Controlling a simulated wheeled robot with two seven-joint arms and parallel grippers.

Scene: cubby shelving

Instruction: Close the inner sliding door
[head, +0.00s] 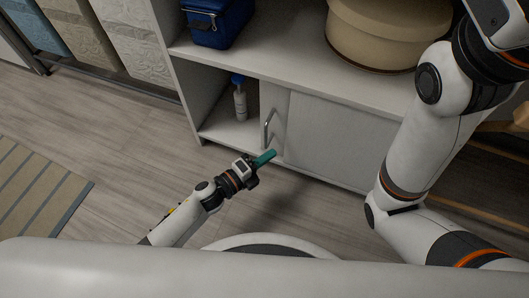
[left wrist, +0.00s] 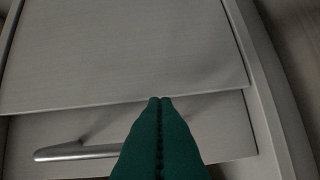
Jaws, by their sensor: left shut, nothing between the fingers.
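The inner sliding door (head: 279,117) is a light panel with an upright metal handle (head: 268,129), partly behind the wider front panel (head: 325,143). To its left the lower compartment is open. My left gripper (head: 272,154) has green fingers, shut and empty, close to the door's lower part, below and beside the handle. In the left wrist view the fingertips (left wrist: 160,100) overlap the line where the front panel (left wrist: 115,50) meets the inner door (left wrist: 228,130). The handle (left wrist: 75,152) lies left of the fingers there. I cannot tell whether they touch. My right gripper is out of view.
A white bottle with a blue top (head: 239,100) stands in the open compartment. A blue box (head: 218,25) and a round beige container (head: 375,35) are on the shelf above. My right arm covers the right side.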

